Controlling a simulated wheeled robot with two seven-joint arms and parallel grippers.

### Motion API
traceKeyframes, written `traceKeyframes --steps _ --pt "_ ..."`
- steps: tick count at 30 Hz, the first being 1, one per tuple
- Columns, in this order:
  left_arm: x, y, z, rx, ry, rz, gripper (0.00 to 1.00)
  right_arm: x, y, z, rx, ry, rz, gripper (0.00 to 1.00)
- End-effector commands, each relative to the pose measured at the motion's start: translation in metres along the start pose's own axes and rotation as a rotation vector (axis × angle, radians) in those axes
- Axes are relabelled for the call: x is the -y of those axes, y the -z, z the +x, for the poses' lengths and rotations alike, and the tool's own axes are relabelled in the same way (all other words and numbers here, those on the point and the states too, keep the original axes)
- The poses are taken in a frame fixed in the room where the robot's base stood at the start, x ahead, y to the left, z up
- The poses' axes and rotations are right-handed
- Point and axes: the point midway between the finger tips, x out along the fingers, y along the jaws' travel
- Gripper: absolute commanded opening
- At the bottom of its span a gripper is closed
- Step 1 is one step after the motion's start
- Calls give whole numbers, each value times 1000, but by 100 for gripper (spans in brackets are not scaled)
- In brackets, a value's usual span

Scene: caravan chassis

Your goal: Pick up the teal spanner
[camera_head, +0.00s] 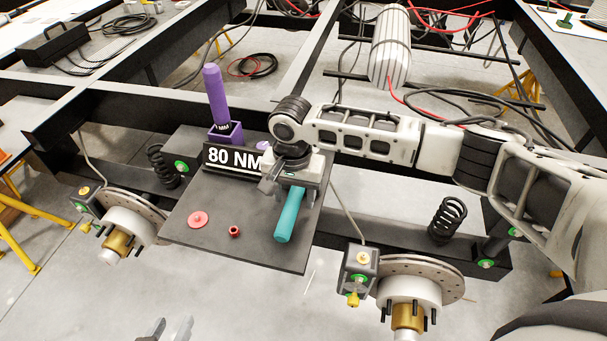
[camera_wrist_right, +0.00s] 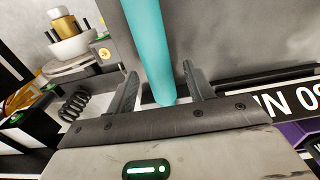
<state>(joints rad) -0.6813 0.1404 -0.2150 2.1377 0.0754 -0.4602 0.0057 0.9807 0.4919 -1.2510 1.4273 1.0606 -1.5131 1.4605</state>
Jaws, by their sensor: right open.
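The teal spanner (camera_head: 290,215) lies on the dark grey tray (camera_head: 270,250) in the head view, its near end showing as a thick teal bar. Its far end is hidden under my right gripper (camera_head: 283,183). In the right wrist view the teal spanner (camera_wrist_right: 149,45) runs between the two fingers of my right gripper (camera_wrist_right: 160,83), with a gap on each side. That gripper is open. My left gripper (camera_head: 166,329) shows only as two grey fingertips at the bottom edge of the head view, apart and empty.
A purple-handled tool (camera_head: 215,95) stands upright in a holder behind the "80 NM" sign (camera_head: 228,160). A pink disc (camera_head: 198,220) and a small red part (camera_head: 234,231) lie on the tray. Brake discs (camera_head: 425,280) and coil springs (camera_head: 447,220) flank it.

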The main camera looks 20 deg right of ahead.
Motion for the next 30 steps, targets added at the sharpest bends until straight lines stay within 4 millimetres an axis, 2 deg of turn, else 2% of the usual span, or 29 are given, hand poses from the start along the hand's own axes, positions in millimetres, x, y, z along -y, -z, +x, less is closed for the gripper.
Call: traceKeyframes --steps 4,12,18,30 --pt "0 0 1 -4 -2 -4 36 0 -1 16 1 -1 -1 52" --pt "0 2 0 -7 -2 -5 36 0 0 19 0 1 -1 52" --pt "-1 1 0 -5 -2 -5 36 0 0 18 0 1 -1 0" --pt "-1 1 -1 -4 -1 -4 36 1 0 12 -2 3 -1 0"
